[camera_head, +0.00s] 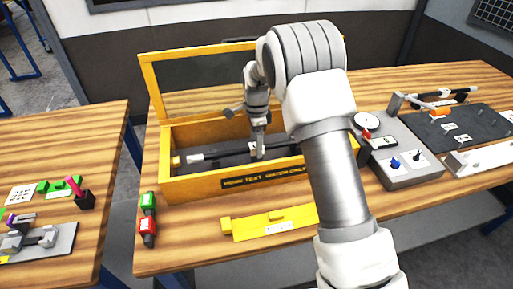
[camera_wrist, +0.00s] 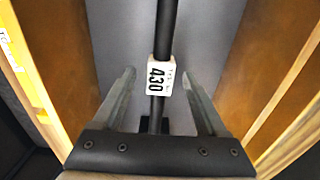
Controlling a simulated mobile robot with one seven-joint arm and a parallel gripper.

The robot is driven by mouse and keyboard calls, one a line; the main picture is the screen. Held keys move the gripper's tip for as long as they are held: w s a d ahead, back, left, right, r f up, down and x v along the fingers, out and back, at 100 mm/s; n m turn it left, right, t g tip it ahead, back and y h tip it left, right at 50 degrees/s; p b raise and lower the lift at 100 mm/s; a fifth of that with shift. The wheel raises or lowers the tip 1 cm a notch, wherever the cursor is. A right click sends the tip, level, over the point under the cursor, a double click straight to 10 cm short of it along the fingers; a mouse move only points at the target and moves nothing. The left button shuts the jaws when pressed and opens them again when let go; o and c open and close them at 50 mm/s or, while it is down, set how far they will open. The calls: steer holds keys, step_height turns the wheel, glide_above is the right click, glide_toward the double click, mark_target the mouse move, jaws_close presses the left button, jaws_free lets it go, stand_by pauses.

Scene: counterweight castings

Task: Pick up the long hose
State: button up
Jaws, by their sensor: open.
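The long hose (camera_head: 230,153) is a thin black length with a pale metallic section near its left end, lying inside the open yellow wooden box (camera_head: 190,188). In the wrist view the hose (camera_wrist: 166,28) runs up the picture and carries a white tag (camera_wrist: 160,77) reading 430. My gripper (camera_head: 257,150) reaches down into the box. In the wrist view my gripper (camera_wrist: 159,75) is open, with one finger on each side of the hose at the tag and visible gaps between. The hose's right part is hidden behind my arm in the head view.
The box walls stand close on both sides of my gripper, and its raised lid (camera_head: 205,75) is behind. In front lies a yellow bar (camera_head: 270,222); a green-and-red item (camera_head: 148,220) is left of it. A grey control box (camera_head: 400,160) and black mat (camera_head: 465,130) are at right.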

steer(key=shift+f, duration=0.1)
jaws_close()
stand_by(0.3)
